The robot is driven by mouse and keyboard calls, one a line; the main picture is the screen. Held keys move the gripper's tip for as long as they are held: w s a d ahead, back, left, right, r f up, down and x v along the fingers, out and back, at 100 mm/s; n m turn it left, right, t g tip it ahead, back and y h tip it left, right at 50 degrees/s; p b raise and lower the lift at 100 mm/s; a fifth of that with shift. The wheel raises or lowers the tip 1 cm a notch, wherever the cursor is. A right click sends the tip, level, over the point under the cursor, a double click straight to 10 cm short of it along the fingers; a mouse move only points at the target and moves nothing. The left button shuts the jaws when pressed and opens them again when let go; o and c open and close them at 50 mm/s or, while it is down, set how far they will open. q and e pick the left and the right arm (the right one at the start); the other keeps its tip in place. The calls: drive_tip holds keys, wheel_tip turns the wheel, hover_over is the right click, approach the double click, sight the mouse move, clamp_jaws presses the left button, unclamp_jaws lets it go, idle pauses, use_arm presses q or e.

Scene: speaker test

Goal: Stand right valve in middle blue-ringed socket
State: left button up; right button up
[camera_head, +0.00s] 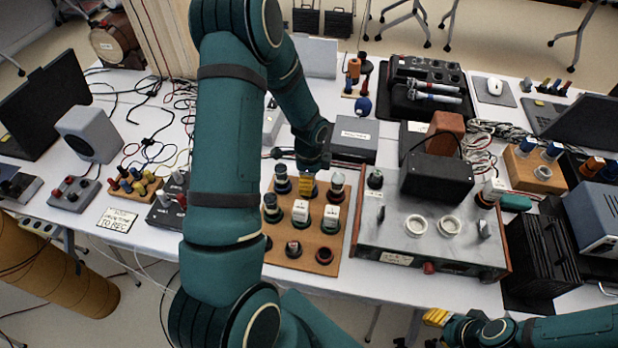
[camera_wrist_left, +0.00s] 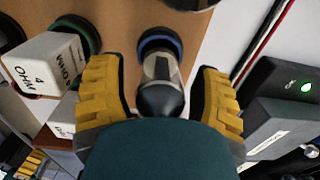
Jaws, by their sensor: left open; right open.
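A pegboard with ringed sockets (camera_head: 280,255) lies in the middle of the table. My left gripper (camera_head: 308,187) is over its far row, open, pointing down. In the left wrist view its yellow fingers (camera_wrist_left: 160,100) stand apart on both sides of a pale-and-dark valve (camera_wrist_left: 160,67). The valve's base is at a blue-ringed socket (camera_wrist_left: 160,40); how deep it sits I cannot tell. A dark valve (camera_head: 282,180) stands at the far left. My right gripper (camera_head: 437,317) is open and empty at the front right.
White 4 OHM blocks (camera_head: 300,211) stand in the board's middle row; one has a green ring. The amplifier chassis (camera_head: 395,240) is close to the board's right. A dark box (camera_head: 355,138) is behind. My left arm hides part of the board's left side.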

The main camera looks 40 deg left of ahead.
use_arm(q)
drive_tip(key=shift+r, duration=0.25)
wheel_tip(320, 180, up, 12)
drive_tip(key=p, duration=0.2)
drive_tip(key=shift+r+p, duration=0.1)
drive_tip(key=shift+p, duration=0.25)
